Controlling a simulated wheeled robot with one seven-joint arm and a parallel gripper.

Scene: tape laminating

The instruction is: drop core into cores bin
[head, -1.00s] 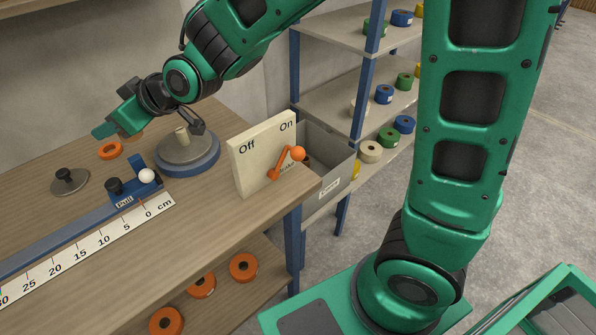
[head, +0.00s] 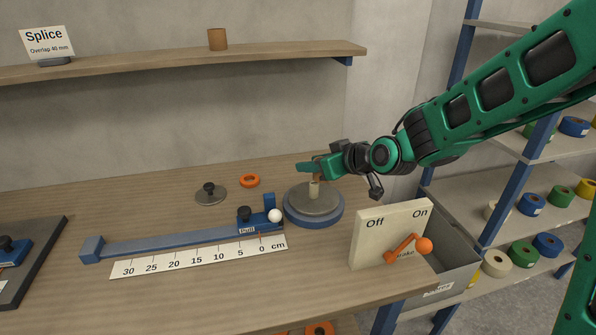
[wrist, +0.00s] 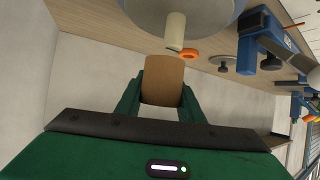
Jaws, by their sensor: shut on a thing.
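My gripper (head: 313,168) is shut on a brown cardboard core (wrist: 163,80). In the wrist view the core sits between the two green fingers. In the head view only a small brown patch of the core (head: 317,171) shows at the fingers, near the pale post (head: 314,188) of the round blue-based turntable (head: 300,218). In the wrist view the core appears clear of the post (wrist: 175,30). A grey open bin (head: 455,277) with a blurred label is behind and right of the Off/On box; its inside is mostly hidden.
The Off/On box (head: 375,240) with an orange lever (head: 405,247) stands at the bench's right end, before the bin. An orange ring (head: 249,181), a grey disc (head: 210,194) and a blue pull slide (head: 180,237) lie left. Another brown cylinder (head: 218,39) is on the wall shelf.

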